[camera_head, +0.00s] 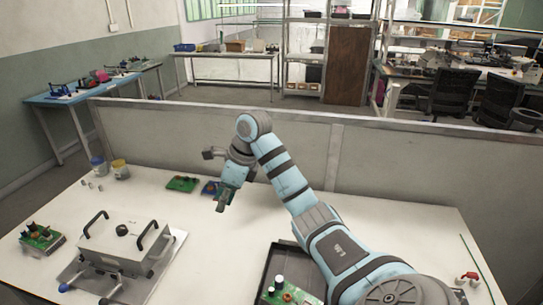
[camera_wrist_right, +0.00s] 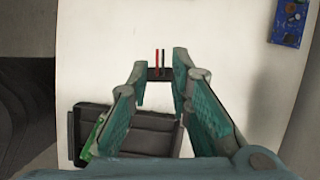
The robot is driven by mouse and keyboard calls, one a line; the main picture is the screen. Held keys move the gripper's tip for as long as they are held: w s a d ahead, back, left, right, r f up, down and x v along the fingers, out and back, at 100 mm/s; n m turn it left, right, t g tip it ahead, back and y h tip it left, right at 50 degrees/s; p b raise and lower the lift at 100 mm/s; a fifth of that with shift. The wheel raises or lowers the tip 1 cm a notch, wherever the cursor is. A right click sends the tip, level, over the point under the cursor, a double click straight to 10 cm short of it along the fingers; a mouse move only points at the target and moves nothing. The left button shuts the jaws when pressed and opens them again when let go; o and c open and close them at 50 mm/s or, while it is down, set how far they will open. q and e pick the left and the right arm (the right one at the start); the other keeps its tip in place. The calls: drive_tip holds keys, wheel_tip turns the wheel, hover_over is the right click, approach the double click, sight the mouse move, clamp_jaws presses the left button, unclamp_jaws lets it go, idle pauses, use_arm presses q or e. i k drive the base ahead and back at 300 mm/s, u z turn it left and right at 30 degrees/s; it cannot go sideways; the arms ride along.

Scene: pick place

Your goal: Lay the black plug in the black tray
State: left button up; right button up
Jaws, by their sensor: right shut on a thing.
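The black plug (camera_wrist_right: 158,73), with a red and a dark lead or pin standing out of it, is between the fingertips of my right gripper (camera_wrist_right: 160,76) in the right wrist view. The gripper is shut on it. In the head view my right gripper (camera_head: 224,198) is over the middle of the table, beyond and left of the black tray; the plug cannot be made out there. The black tray (camera_head: 284,256) lies at the front, partly hidden by my right arm. It also shows below the fingers in the wrist view (camera_wrist_right: 150,132). My left gripper is not in view.
Green (camera_head: 182,184) and blue (camera_head: 210,188) boards lie near the back partition. A red item (camera_head: 469,277) is at right.

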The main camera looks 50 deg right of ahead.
sight(298, 267)
drive_tip(key=u, duration=1.1)
drive_tip(key=i, duration=0.85)
drive_tip(key=z, duration=2.55)
